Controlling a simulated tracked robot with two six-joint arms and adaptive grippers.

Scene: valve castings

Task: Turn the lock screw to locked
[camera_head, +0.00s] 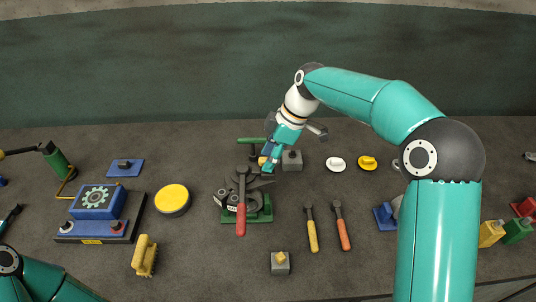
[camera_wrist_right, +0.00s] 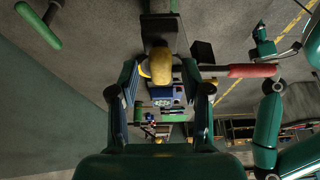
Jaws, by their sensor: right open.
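My right gripper (camera_head: 268,165) is at the back of the fixture (camera_head: 262,215), pointing down, with its fingers apart. In the right wrist view my gripper (camera_wrist_right: 161,100) is open, and a yellow rounded knob (camera_wrist_right: 161,66) shows between and just beyond its fingers. A bit of yellow also shows beside the fingers in the head view; I cannot tell if they touch it. I cannot tell for certain that this knob is the lock screw. The fixture has a green base, dark castings and a red-handled lever (camera_head: 241,205).
A grey block (camera_head: 292,161) stands close right of my right gripper. Two handled tools (camera_head: 312,232) lie right of the fixture, a yellow-topped grey block (camera_head: 280,263) in front. A yellow round tin (camera_head: 173,198) stands left.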

